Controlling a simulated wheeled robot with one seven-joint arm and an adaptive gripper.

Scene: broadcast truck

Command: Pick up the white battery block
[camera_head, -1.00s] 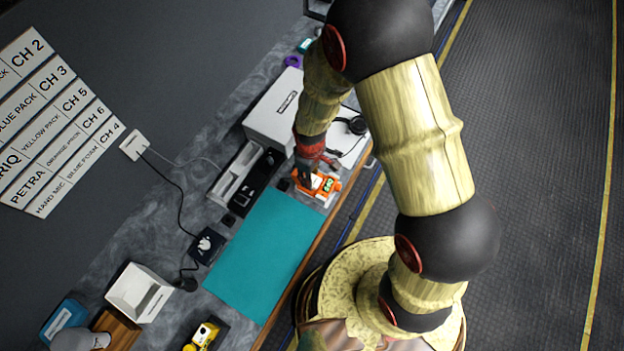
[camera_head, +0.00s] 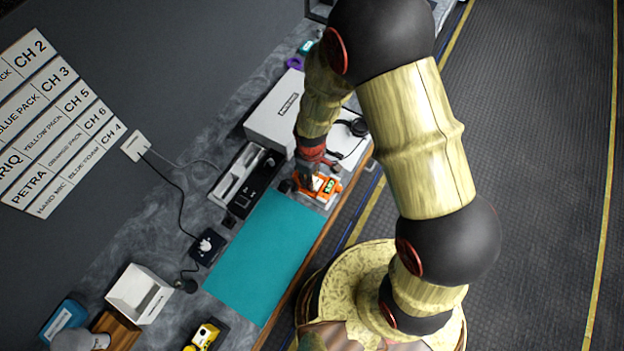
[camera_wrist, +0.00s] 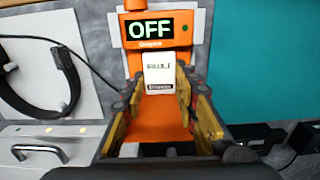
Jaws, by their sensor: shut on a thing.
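The white battery block (camera_wrist: 158,74) shows in the wrist view between my fingers, with dark printing on its face. It sits against an orange pack (camera_wrist: 150,48) with a display reading "OFF". In the head view the orange pack (camera_head: 331,188) lies near the bench's front edge, by the teal mat's upper end. My gripper (camera_wrist: 158,98) points down at it and is shut on the white block, a finger on each side. I cannot tell whether the block is clear of the pack. In the head view my gripper (camera_head: 309,181) partly hides both.
The teal mat (camera_head: 262,255) is clear. A white box (camera_head: 277,115) and headphones (camera_head: 356,126) are beyond my gripper. A dark charger-like unit (camera_head: 245,185) lies left of it. A white bin (camera_head: 138,295) and a yellow item (camera_head: 203,337) are farther down the bench.

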